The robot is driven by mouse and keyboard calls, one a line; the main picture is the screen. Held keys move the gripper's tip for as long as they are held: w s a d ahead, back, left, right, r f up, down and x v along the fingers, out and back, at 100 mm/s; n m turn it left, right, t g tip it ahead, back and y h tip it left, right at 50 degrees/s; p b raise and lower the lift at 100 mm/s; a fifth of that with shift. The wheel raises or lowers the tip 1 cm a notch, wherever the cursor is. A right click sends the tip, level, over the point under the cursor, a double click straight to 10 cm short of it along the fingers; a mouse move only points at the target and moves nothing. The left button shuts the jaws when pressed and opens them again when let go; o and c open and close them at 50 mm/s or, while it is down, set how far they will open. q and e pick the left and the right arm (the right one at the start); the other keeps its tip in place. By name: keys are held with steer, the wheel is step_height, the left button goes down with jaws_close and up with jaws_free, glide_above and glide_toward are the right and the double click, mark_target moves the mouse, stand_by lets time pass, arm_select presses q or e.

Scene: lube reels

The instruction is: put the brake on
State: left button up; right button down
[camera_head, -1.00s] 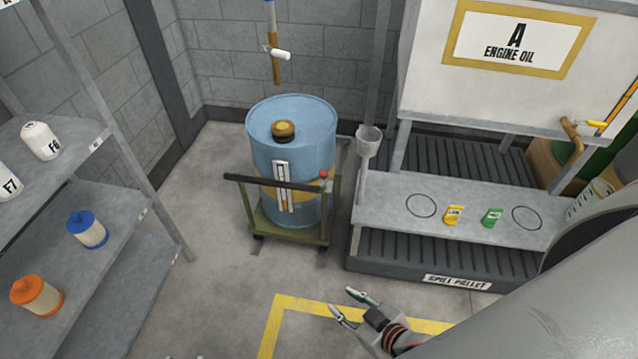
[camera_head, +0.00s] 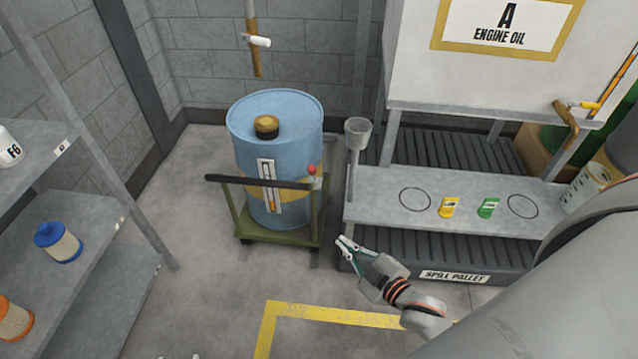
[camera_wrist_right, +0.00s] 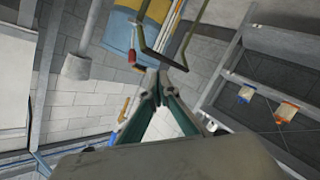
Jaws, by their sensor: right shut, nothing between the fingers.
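A blue drum (camera_head: 276,140) with a yellow band stands on a green wheeled cart (camera_head: 290,234) with a dark push bar (camera_head: 258,181). A small lever with a red knob (camera_head: 311,169) rises at the right end of the bar; the red knob also shows in the right wrist view (camera_wrist_right: 132,56). I take it to be the brake, but no label shows. My right gripper (camera_head: 342,245) is shut and empty, in front and to the right of the cart, apart from the lever. In the right wrist view its fingertips (camera_wrist_right: 154,82) meet below the cart's frame.
A shelf with filters (camera_head: 62,243) stands at left. At right are a grey bench (camera_head: 380,203) with a funnel (camera_head: 357,132) at its left end, and a spill pallet (camera_head: 420,262). Floor in front of the cart is clear, with a yellow line (camera_head: 340,314).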

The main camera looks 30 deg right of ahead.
arm_select(q)
steer(key=d+f+n+h+b, duration=0.1)
steer(key=d+f+n+b, duration=0.1)
steer(key=b, duration=1.3)
steer(key=d+f, duration=0.1)
steer(key=d, duration=0.1)
steer(key=shift+w+d+f+t, duration=0.25)
steer(key=shift+d+f+t, duration=0.05)
steer(key=shift+d+f, duration=0.1)
arm_select(e)
steer(key=w+d+f+n+t+y, duration=0.2)
steer(key=w+d+n, duration=0.4)
steer(key=n, duration=0.3)
steer(key=w+d+f+n+t+y, duration=0.2)
steer(key=w+d+n+y, duration=0.3)
steer(key=n, duration=0.5)
steer(key=shift+w+d+f, duration=0.5)
steer(key=shift+w+f, duration=0.1)
steer(key=shift+w, duration=0.05)
steer(key=shift+w+a, duration=0.1)
glide_toward(313, 173)
steer(key=w+a, duration=0.1)
steer(key=w, duration=0.5)
steer(key=shift+w+a+r, duration=0.25)
steer(key=shift+w, duration=0.15)
arm_select(q)
steer(key=shift+d, duration=0.1)
